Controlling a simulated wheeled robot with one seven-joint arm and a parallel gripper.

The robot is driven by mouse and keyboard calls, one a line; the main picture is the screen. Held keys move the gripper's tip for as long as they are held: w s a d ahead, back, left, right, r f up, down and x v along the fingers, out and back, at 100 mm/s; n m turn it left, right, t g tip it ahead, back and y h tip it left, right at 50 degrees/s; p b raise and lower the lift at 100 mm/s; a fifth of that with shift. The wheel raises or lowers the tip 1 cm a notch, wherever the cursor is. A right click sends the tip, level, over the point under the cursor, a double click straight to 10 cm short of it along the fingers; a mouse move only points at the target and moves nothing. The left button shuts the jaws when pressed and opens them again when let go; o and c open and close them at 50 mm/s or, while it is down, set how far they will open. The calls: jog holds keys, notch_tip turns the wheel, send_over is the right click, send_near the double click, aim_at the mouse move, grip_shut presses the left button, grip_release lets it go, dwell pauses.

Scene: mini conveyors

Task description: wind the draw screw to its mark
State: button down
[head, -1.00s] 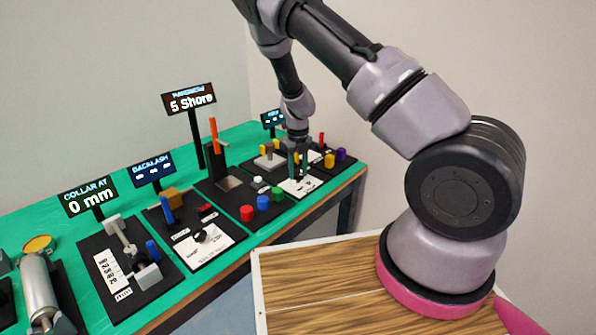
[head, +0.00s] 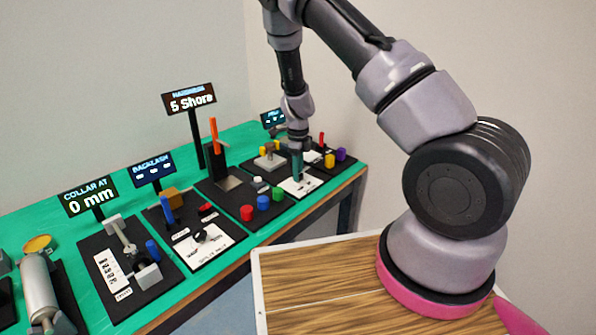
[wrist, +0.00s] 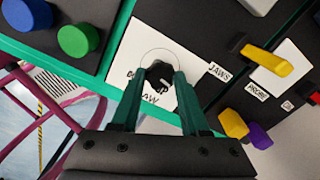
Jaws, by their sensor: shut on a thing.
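The draw screw's black knob (wrist: 158,75) stands on a white plate (wrist: 128,47) with partly hidden lettering ending in "AW". My gripper (wrist: 160,82) is shut on this knob, with one green finger on each side. In the head view my gripper (head: 297,172) points down at the same white plate (head: 301,188) on the far part of the bench; the knob is hidden there by the fingers. A small display (head: 273,118) stands behind this station, its text too small to read. I cannot make out the screw's mark.
A yellow lever (wrist: 268,60) stands right of the knob near the "JAWS" and "PROBE" labels. Yellow (wrist: 233,123) and purple (wrist: 258,135) pieces are close to my right finger. Green (wrist: 79,40) and blue (wrist: 27,13) buttons lie to the left.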

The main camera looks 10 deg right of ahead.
jog(key=n, duration=1.2)
jog(key=shift+n, duration=0.4)
jog(key=n, duration=1.2)
jog(key=shift+n, duration=0.4)
jog(key=n, duration=1.2)
jog(key=shift+w+n, duration=0.1)
jog(key=shift+n, duration=0.2)
jog(key=n, duration=1.1)
jog(key=shift+n, duration=0.4)
